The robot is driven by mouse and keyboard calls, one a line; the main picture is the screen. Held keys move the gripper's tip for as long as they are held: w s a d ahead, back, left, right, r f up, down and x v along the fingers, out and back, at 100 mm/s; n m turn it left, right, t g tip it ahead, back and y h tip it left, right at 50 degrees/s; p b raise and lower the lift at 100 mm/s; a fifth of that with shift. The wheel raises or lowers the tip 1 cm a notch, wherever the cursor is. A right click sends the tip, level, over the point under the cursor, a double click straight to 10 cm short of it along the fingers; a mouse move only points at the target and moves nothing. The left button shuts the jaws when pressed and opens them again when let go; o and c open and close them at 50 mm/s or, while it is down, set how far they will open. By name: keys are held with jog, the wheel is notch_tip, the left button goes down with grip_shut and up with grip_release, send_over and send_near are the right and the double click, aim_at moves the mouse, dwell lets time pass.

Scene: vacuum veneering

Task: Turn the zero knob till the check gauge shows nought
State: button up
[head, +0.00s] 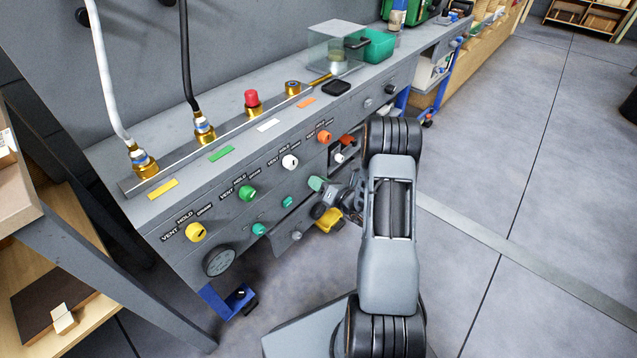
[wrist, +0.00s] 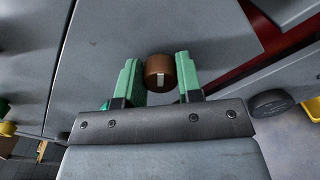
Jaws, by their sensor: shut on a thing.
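My gripper (wrist: 159,82) has green fingers, shut on a round brown knob (wrist: 160,68) with a white mark on its face. I take this as the zero knob. The knob sits on a grey panel face between both fingers. In the head view my gripper (head: 318,186) reaches the bench's front panel below the row of coloured valve knobs; the held knob is hidden there. A round dark gauge (head: 219,262) is at the lower left of that panel. It may be the check gauge; its needle and reading are too small to tell.
Yellow (head: 196,232), green (head: 247,193), white (head: 290,162) and orange (head: 325,137) valve knobs line the panel. Two hoses stand on the bench-top rail. A green bin (head: 372,47) is farther back.

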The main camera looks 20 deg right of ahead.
jog(key=shift+n, duration=0.3)
jog(key=shift+n+b, duration=0.95)
jog(key=shift+n, duration=2.05)
jog(key=o, duration=0.9)
jog(key=shift+s, duration=0.1)
jog(key=p+v, duration=0.3)
jog(key=v, duration=1)
jog(key=shift+s, duration=0.35)
jog(key=shift+r, duration=0.15)
